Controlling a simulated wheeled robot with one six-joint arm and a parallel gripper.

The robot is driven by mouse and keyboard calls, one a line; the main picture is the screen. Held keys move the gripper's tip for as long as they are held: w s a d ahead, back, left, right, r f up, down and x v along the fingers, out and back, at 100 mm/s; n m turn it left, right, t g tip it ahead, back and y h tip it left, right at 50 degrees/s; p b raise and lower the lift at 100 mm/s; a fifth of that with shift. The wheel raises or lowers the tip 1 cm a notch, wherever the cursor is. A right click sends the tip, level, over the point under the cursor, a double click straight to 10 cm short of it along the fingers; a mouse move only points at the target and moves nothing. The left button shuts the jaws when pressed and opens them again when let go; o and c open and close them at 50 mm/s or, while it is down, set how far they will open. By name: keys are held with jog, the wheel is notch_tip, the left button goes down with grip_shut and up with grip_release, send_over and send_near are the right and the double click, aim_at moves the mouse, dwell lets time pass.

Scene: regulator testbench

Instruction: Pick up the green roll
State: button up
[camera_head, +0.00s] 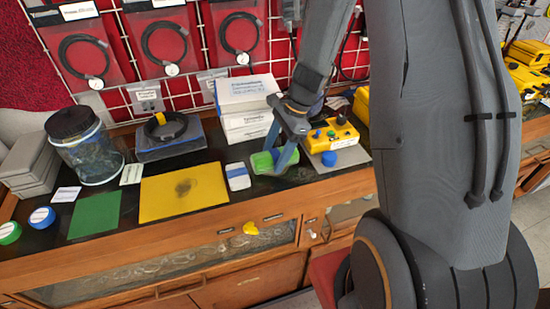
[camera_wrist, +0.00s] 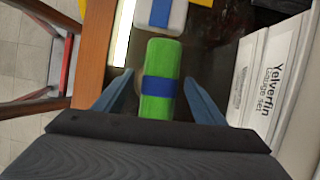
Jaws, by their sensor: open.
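The green roll (camera_wrist: 161,55) has a blue band around its middle and lies on the dark bench top. In the head view the green roll (camera_head: 262,162) shows near the front edge, left of the yellow control box, partly hidden by my gripper. My gripper (camera_head: 274,160) reaches down over it. In the wrist view my gripper (camera_wrist: 161,98) is open, with one blue finger on each side of the roll and visible gaps between. The roll extends past the fingertips, and its near end is hidden by the gripper body.
A white block with a blue band (camera_head: 238,176) lies just left of the roll. White boxes (camera_head: 246,107) stand behind it. A yellow control box (camera_head: 331,136) and blue cap (camera_head: 329,158) are at right. A yellow mat (camera_head: 184,189) and green mat (camera_head: 95,215) lie left.

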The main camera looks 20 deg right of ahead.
jog(key=c, duration=1.2)
jog(key=shift+c, duration=0.2)
